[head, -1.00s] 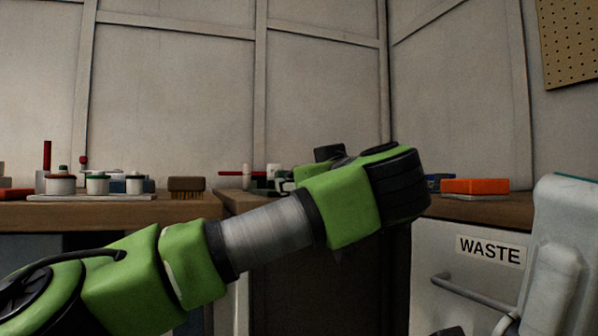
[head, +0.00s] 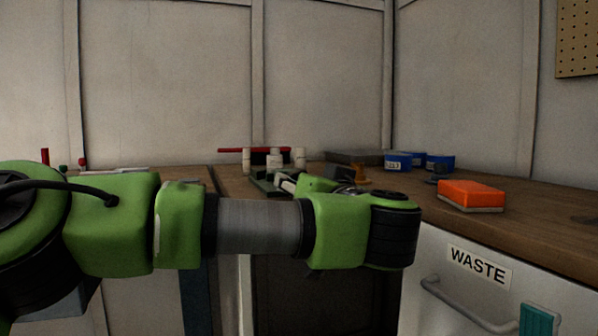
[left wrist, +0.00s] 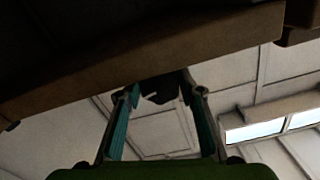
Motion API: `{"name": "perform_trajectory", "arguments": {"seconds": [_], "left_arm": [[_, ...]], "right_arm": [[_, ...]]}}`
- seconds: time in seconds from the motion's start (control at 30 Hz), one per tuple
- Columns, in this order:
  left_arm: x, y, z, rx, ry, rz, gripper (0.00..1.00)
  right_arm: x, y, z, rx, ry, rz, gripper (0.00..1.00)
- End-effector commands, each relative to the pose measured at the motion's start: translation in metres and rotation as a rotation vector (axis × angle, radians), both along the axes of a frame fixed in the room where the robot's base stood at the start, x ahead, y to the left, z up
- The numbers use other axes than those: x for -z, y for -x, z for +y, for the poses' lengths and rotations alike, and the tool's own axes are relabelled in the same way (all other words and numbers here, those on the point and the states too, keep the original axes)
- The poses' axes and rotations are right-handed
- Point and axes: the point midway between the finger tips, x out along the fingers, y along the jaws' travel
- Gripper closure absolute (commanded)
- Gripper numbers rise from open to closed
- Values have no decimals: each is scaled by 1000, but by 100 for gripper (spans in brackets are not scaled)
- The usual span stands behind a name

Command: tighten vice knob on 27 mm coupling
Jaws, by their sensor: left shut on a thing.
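The vice (head: 268,183), with a dark green body, sits near the front edge of the bench in the head view, partly hidden behind my left arm. Pale cylindrical pieces (head: 274,160) stand at it; I cannot tell which is the 27 mm coupling. In the left wrist view, the teal-sided fingers of my left gripper (left wrist: 158,90) are around a dark thing at their tips, which looks like the vice knob (left wrist: 162,84). The gripper is shut on it. In the head view the fingers are mostly hidden by my wrist. My right gripper is not visible.
The wooden bench (head: 540,208) bears an orange sponge (head: 470,194), blue tins (head: 397,161) and a red bar (head: 254,150) at the back. The waste drawer (head: 440,262) is below right. In the left wrist view, a brown edge (left wrist: 150,52) crosses close above the fingers.

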Motion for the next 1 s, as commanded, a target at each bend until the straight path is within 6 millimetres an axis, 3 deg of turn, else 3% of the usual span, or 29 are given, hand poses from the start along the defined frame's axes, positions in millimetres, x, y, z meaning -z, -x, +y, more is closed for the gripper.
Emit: {"name": "perform_trajectory", "arguments": {"seconds": [0.33,0.37,0.4,0.43,0.77,1.0], "left_arm": [[-2,0,-1,3,-9,-3,86],[-2,0,-1,3,-9,-3,60],[-2,0,-1,2,-9,-2,50],[-2,0,-1,1,-9,-2,48],[0,1,0,0,-8,0,48],[-1,30,-11,3,-10,-1,48]], "right_arm": [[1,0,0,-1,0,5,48],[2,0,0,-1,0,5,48],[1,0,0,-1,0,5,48],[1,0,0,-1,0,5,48],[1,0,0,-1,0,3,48],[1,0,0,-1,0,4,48]]}}
